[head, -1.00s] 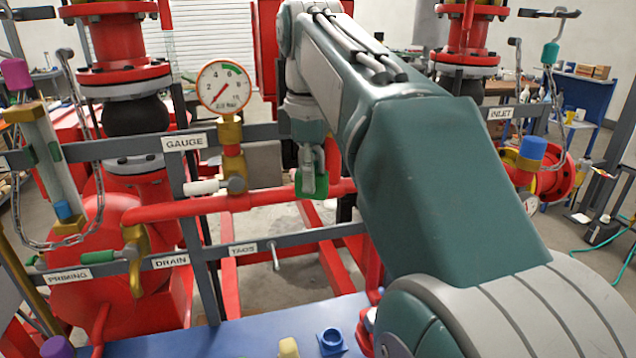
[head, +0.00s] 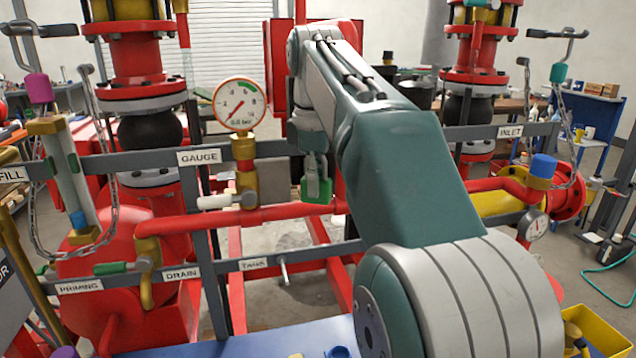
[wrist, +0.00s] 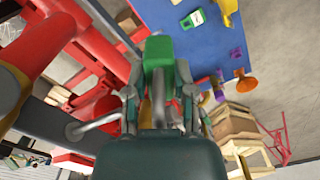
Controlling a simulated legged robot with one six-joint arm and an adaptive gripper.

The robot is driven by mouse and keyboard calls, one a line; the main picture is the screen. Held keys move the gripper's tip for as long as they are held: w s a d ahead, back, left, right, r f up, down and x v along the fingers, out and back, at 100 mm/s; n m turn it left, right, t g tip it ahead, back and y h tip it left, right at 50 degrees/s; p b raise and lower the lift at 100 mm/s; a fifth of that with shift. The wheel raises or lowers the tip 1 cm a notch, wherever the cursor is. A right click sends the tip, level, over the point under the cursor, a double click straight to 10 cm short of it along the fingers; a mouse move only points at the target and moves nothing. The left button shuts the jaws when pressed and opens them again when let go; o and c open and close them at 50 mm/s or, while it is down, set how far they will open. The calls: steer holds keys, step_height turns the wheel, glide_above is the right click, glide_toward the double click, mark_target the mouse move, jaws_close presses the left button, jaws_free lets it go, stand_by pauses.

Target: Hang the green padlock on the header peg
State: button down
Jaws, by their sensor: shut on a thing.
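The green padlock (head: 317,192) hangs below my gripper (head: 315,168) in the head view, in front of the red pipe. In the wrist view its green body (wrist: 158,60) sticks out beyond the fingers of my gripper (wrist: 160,105), which are shut on it. The shackle is mostly hidden between the fingers. A grey peg (wrist: 95,124) stands out from a dark rail just left of the gripper in the wrist view, apart from the padlock. No header label is readable.
A gauge (head: 239,104) and brass valve (head: 245,180) stand left of the gripper. The red pipe (head: 270,214) runs behind the padlock. A blue bench (wrist: 205,35) holds small coloured items. A yellow tray (head: 600,330) is at lower right. Chains hang at both sides.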

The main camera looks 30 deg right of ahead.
steer(key=shift+w+d+f, duration=0.25)
steer(key=shift+w+d, duration=0.05)
steer(key=shift+w, duration=0.55)
steer(key=shift+w+d+f, duration=0.25)
steer(key=shift+w+f, duration=0.05)
steer(key=shift+w, duration=0.55)
steer(key=shift+w+d+f, duration=0.25)
steer(key=shift+w+d, duration=0.05)
steer(key=shift+w, duration=0.55)
steer(key=shift+c, duration=0.4)
jaws_free()
steer(key=shift+s+r, duration=0.1)
steer(key=shift+r, duration=0.05)
